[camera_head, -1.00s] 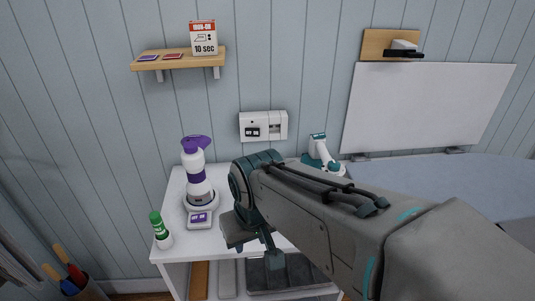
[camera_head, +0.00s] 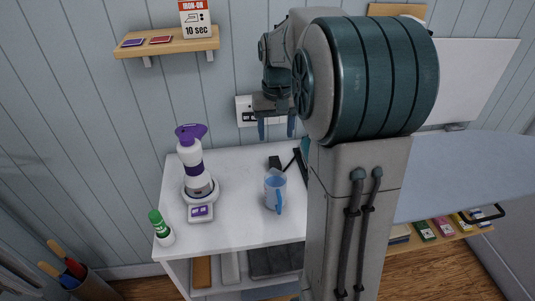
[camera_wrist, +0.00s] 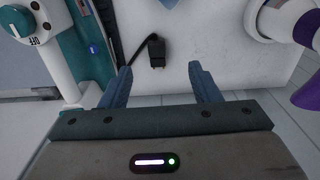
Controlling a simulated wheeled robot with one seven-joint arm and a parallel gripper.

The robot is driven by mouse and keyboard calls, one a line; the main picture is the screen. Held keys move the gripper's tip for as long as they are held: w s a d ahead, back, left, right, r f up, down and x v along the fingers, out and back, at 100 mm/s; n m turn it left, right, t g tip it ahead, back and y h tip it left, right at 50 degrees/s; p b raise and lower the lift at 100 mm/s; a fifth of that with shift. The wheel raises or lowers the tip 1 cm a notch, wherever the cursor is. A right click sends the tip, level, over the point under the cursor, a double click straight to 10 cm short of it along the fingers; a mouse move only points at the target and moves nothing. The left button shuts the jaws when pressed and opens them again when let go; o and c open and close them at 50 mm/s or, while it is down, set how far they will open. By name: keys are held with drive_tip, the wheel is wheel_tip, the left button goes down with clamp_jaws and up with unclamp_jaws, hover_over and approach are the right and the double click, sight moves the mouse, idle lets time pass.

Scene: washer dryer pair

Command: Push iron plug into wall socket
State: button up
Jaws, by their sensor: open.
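The black iron plug (camera_head: 274,162) lies loose on the white table top. In the wrist view the plug (camera_wrist: 156,50) lies just beyond and between my fingertips, with its cord running to the left. The white wall socket (camera_head: 244,111) is on the wall above the table, partly hidden by my gripper. My gripper (camera_head: 277,128) is open and empty, fingers pointing down, in front of the socket and above the table. Its fingers also show in the wrist view (camera_wrist: 161,70). The teal and white iron (camera_wrist: 75,40) is at the left there; my arm mostly hides it in the head view.
A blue cup (camera_head: 275,190) stands near the plug. A white and purple bottle (camera_head: 191,160) stands on the table's left, with a green-capped bottle (camera_head: 158,226) before it. A wooden shelf (camera_head: 180,42) and ironing board (camera_head: 465,175) flank the table.

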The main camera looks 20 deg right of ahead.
drive_tip(key=w+d, duration=0.1)
hover_over(276, 166)
wheel_tip(276, 166, down, 10)
drive_tip(key=shift+s+r, duration=0.1)
drive_tip(key=shift+r, duration=0.15)
drive_tip(key=shift+f+p, duration=0.5)
drive_tip(key=shift+f, duration=1.8)
drive_tip(key=c, duration=1.1)
